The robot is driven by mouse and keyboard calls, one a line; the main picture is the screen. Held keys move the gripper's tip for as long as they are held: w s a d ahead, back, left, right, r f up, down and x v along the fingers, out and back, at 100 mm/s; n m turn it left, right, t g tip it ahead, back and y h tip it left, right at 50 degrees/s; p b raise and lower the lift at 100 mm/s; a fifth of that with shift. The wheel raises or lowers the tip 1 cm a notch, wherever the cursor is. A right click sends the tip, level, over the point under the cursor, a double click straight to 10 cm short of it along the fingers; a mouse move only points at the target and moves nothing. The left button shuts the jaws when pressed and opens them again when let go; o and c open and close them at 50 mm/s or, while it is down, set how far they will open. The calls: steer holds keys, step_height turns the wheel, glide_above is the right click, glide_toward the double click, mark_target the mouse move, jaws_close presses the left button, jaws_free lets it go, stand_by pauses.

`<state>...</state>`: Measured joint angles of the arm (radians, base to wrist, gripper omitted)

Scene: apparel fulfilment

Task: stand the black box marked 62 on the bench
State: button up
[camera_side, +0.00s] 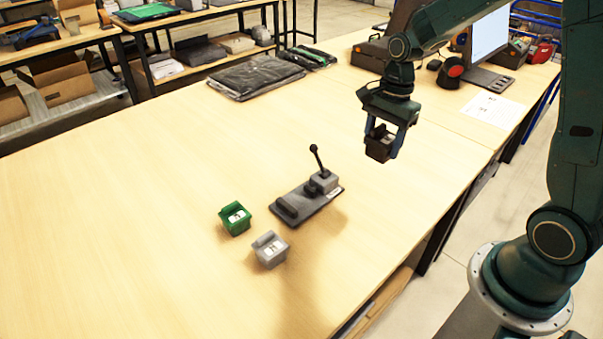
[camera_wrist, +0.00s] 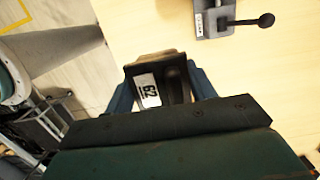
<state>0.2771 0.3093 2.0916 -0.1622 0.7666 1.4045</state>
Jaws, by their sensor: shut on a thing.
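The black box marked 62 (camera_side: 379,144) is held between the fingers of my gripper (camera_side: 383,140), up in the air above the right part of the bench (camera_side: 160,190). In the wrist view the box (camera_wrist: 173,91) shows its white label reading 62, between the two blue fingers of my gripper (camera_wrist: 163,92). The box is clear of the bench top. Its underside is hidden in the wrist view.
A grey fixture with an upright black-knobbed lever (camera_side: 300,205) stands mid-bench. A green box (camera_side: 235,219) and a grey box (camera_side: 270,249) stand near it. Dark bagged garments (camera_side: 255,76) lie at the back. A paper sheet (camera_side: 483,110) lies right. The left bench is clear.

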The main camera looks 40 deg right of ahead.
step_height(320, 180, down, 15)
steer(key=shift+r, duration=0.15)
stand_by(0.4)
steer(key=shift+f, duration=1.9)
steer(key=shift+f, duration=0.15)
steer(key=o, duration=1)
steer(key=shift+r, duration=0.2)
steer(key=r, duration=0.4)
steer(key=d+r, duration=0.1)
steer(key=r, duration=0.7)
steer(key=shift+d, duration=0.2)
